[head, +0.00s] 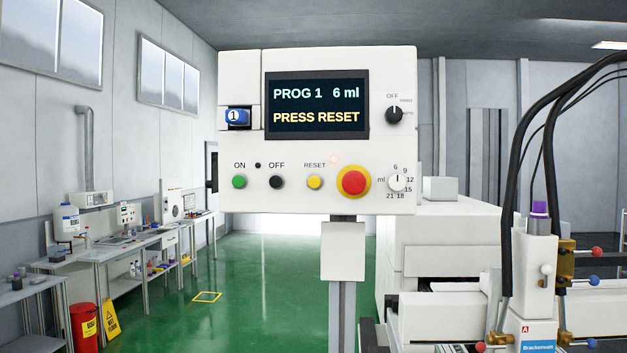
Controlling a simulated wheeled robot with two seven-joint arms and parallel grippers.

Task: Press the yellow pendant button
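The white pendant box (240,200) faces me in the upper middle of the head view, on a grey post. Its yellow button (315,182) sits under the RESET label, between the black OFF button (277,182) and the large red stop button (353,181) with its yellow ring. A green ON button (239,182) is at the far left of the row. The screen (317,105) reads "PROG 1 6 ml" and "PRESS RESET". Neither of my grippers is in view.
A white machine (450,240) with black hoses (512,150) and a purple-capped cylinder (539,215) stands at the right. Benches with equipment (130,240) line the left wall, near a red bin (84,327) and a yellow floor sign (111,318).

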